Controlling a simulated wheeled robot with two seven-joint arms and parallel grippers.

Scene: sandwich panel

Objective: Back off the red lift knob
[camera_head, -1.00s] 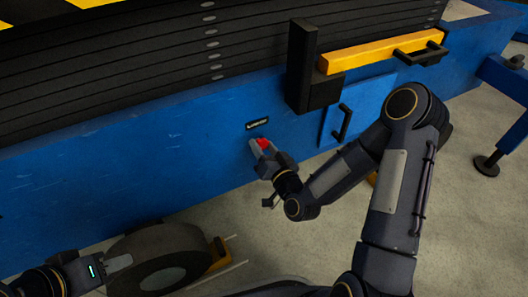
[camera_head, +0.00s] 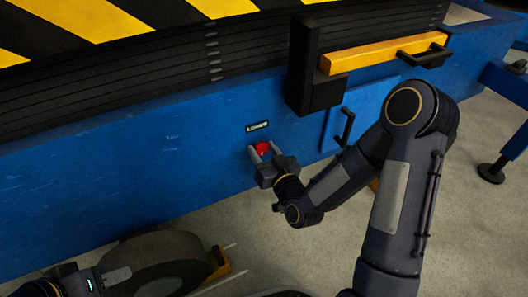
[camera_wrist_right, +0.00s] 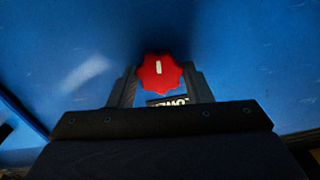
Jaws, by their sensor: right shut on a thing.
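The red lift knob (camera_head: 262,149) sticks out of the blue side panel, just below a small dark label. In the right wrist view the knob (camera_wrist_right: 160,74) is a lobed red disc with a pale mark. My right gripper (camera_head: 262,151) is shut on the knob, with one finger on each side of it. In its wrist view the fingers (camera_wrist_right: 160,86) flank the knob, and the label behind is partly hidden. My left gripper (camera_head: 118,276) is low at the left edge, far from the knob, and its jaw opening cannot be made out.
A black-and-yellow striped platform (camera_head: 95,18) sits above dark bellows (camera_head: 130,82). A black post (camera_head: 302,65), a yellow bar (camera_head: 375,55) and a dark panel handle (camera_head: 347,127) stand right of the knob. A wheel (camera_head: 155,268) is at the lower left. Floor is free below.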

